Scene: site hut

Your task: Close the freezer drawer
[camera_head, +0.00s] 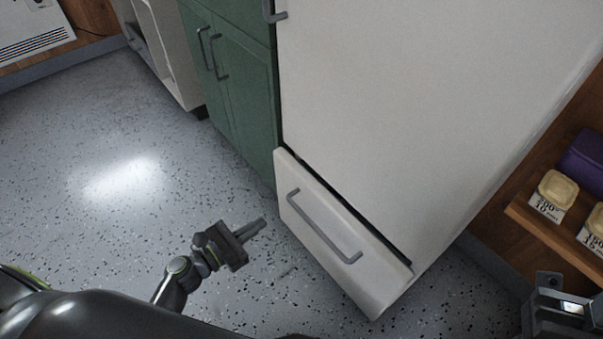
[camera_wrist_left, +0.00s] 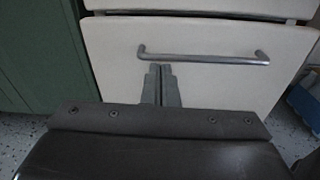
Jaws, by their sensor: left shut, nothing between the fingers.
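The white freezer drawer (camera_head: 335,240) is at the bottom of a tall white fridge-freezer (camera_head: 430,90). It stands slightly open, with a dark gap along its top edge. A grey bar handle (camera_head: 322,228) crosses its front. My left gripper (camera_head: 262,222) is shut and empty, just left of the drawer front and pointing at it. In the left wrist view the drawer front (camera_wrist_left: 215,88) fills the middle, and the shut fingers (camera_wrist_left: 160,85) point at it just below the handle (camera_wrist_left: 203,57). Whether the fingertips touch it I cannot tell. Part of my right gripper (camera_head: 562,310) shows at the lower right edge; its fingers are unclear.
Green cabinets (camera_head: 235,85) with grey handles adjoin the fridge on the left. A wooden shelf (camera_head: 560,240) with tubs (camera_head: 553,195) and a purple box (camera_head: 585,160) stands at the right. The speckled floor (camera_head: 110,210) at the left is clear.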

